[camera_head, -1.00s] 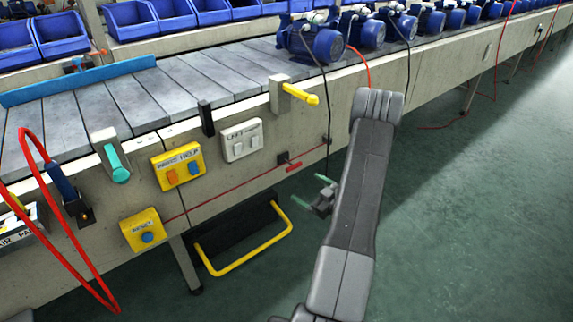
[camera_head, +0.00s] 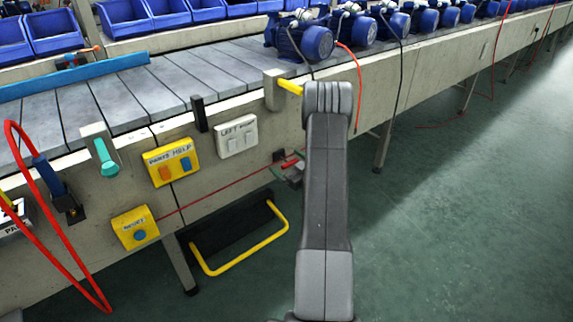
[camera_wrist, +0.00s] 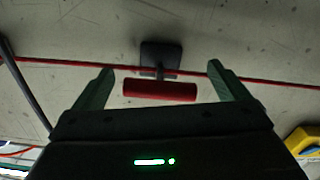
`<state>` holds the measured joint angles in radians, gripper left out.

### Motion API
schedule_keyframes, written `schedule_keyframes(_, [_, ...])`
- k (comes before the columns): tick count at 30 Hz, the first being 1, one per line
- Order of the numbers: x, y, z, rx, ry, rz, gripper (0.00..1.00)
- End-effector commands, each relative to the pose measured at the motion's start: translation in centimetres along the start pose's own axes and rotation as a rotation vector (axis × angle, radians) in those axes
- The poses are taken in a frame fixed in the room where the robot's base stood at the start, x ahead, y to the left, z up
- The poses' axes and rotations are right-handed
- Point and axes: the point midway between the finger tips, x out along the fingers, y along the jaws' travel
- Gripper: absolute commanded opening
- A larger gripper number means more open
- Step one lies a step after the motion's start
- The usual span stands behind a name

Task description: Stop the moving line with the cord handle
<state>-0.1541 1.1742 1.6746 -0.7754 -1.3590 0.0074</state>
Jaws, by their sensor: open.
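The red cord handle (camera_head: 291,159) is on the side of the line's frame, partly covered by my gripper in the head view. In the wrist view the red bar of the handle (camera_wrist: 160,90) lies crosswise in the gap between my two green fingers, below a dark bracket (camera_wrist: 161,55). A thin red cord (camera_head: 215,186) runs along the frame to it. My gripper (camera_head: 279,167) is open around the handle's place; the fingers show gaps on both sides of the bar. I cannot tell how deep the bar sits between them.
The slatted line (camera_head: 140,95) carries several blue pumps (camera_head: 303,41). A yellow lever (camera_head: 290,87) is close to my arm. A yellow help box (camera_head: 171,162), a yellow reset box (camera_head: 135,228) and a yellow rail (camera_head: 245,255) are left of my gripper.

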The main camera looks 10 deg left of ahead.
Motion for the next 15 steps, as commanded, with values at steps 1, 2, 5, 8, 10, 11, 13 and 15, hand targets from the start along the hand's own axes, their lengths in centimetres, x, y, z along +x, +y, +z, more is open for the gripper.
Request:
schedule_keyframes(1, [0.37, -0.02, 0.0, -0.001, 0.001, 0.0, 0.95])
schedule_keyframes(2, [0.52, -0.02, -0.01, -0.001, 0.001, 0.0, 0.95])
schedule_keyframes(5, [0.76, -0.03, -0.02, 0.0, 0.0, 0.0, 0.95])
schedule_keyframes(8, [0.78, -0.02, -0.03, 0.0, -0.001, 0.0, 0.95])
schedule_keyframes(10, [0.76, -0.02, -0.03, 0.0, 0.0, 0.0, 0.95])
schedule_keyframes(11, [0.76, -0.02, -0.03, 0.0, 0.0, 0.0, 0.95])
schedule_keyframes(13, [0.75, -0.02, -0.03, 0.0, 0.0, 0.0, 0.85])
schedule_keyframes(15, [0.74, -0.02, -0.03, 0.0, 0.0, 0.0, 0.71])
